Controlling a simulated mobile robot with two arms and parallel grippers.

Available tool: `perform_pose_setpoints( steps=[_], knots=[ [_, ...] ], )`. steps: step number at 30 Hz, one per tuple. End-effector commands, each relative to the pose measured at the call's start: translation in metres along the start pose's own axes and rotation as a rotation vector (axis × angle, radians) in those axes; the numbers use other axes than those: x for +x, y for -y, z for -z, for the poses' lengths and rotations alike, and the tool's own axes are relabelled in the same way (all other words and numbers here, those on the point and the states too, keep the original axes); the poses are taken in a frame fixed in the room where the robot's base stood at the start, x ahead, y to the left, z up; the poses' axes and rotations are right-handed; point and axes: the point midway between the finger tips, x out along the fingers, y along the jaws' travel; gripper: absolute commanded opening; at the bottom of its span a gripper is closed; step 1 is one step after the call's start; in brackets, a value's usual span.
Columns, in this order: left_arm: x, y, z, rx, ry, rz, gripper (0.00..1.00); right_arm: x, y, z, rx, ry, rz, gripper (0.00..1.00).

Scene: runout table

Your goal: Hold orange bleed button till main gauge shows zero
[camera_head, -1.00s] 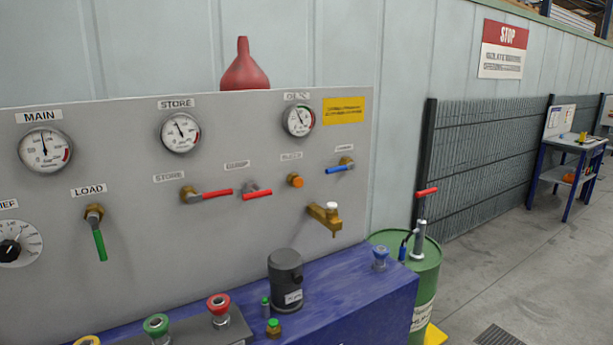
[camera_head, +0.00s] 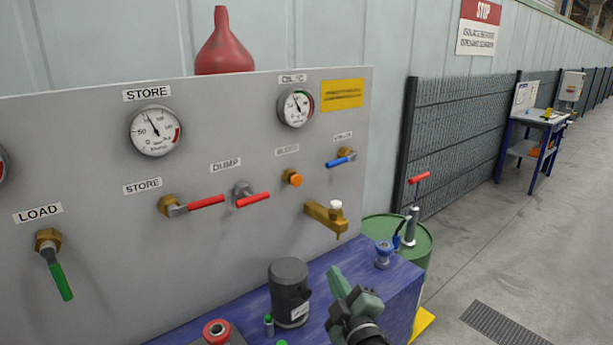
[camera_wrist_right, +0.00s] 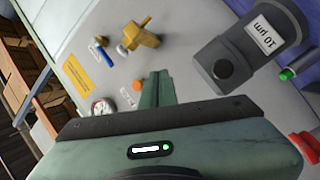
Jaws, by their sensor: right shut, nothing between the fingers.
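The orange bleed button (camera_head: 292,178) sits on the grey panel, right of the dump valve's red lever (camera_head: 252,200) and above the brass tap (camera_head: 327,216). In the right wrist view the orange button (camera_wrist_right: 137,85) shows just beyond the fingertips, apart from them. My right gripper (camera_head: 338,280) is shut and empty, in front of the panel and below the button; its fingers also show in the right wrist view (camera_wrist_right: 157,80). Only the edge of the main gauge (camera_head: 2,165) shows at the left border; its needle is out of frame. My left gripper is not in view.
A dark grey canister (camera_head: 289,290) and a blue-topped fitting (camera_head: 383,254) stand on the blue bench (camera_head: 405,288). The store valve's red lever (camera_head: 206,202) and the blue lever (camera_head: 341,161) flank the button. A green drum (camera_head: 415,238) stands right of the bench.

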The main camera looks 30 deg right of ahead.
Motion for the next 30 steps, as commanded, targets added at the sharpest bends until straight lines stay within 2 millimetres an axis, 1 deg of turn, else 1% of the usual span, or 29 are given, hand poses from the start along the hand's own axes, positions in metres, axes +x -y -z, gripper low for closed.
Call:
perform_pose_setpoints(
  steps=[1,2,3,5,6,8,9,10,12,14,15,17,18,20,21,25,27,30],
  knots=[
    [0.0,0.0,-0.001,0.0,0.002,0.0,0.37,0.009,-0.023,0.019,-0.074,-0.089,-0.063,0.0],
    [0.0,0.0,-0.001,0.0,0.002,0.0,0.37,0.013,-0.035,0.031,-0.12,-0.143,-0.098,0.0],
    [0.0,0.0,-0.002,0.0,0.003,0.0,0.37,0.016,-0.05,0.048,-0.187,-0.217,-0.142,0.0],
    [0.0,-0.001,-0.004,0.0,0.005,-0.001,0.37,0.019,-0.07,0.075,-0.303,-0.332,-0.206,0.0],
    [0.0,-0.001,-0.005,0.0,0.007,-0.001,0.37,0.019,-0.082,0.093,-0.389,-0.41,-0.246,0.0],
    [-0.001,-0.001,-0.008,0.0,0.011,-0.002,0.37,0.017,-0.094,0.119,-0.536,-0.526,-0.296,0.0],
    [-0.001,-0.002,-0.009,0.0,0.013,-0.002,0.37,0.016,-0.099,0.135,-0.642,-0.599,-0.321,0.0],
    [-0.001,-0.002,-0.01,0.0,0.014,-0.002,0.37,0.015,-0.101,0.144,-0.724,-0.648,-0.336,0.0],
    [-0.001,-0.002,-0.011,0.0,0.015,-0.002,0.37,0.014,-0.102,0.161,-0.923,-0.749,-0.353,0.0],
    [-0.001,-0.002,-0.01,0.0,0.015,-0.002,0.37,0.016,-0.101,0.167,-1.101,-0.816,-0.349,0.0],
    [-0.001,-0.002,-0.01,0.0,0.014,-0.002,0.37,0.019,-0.099,0.167,-1.223,-0.85,-0.335,0.0],
    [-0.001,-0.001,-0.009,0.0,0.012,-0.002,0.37,0.027,-0.099,0.162,-1.404,-0.877,-0.3,0.0],
    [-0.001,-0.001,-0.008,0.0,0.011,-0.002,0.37,0.034,-0.1,0.155,-1.519,-0.883,-0.269,0.0],
    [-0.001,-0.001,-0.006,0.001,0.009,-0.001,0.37,0.044,-0.105,0.141,-1.679,-0.872,-0.21,0.0],
    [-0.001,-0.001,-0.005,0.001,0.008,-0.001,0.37,0.052,-0.112,0.13,-1.775,-0.853,-0.169,0.0],
    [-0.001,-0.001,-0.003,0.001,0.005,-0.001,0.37,0.071,-0.136,0.096,-2.004,-0.766,-0.031,0.0],
    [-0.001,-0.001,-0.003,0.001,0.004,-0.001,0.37,0.077,-0.149,0.082,-2.079,-0.719,0.027,0.0],
    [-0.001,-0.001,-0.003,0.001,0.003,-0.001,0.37,0.081,-0.161,0.069,-2.14,-0.673,0.082,0.0]
  ],
)
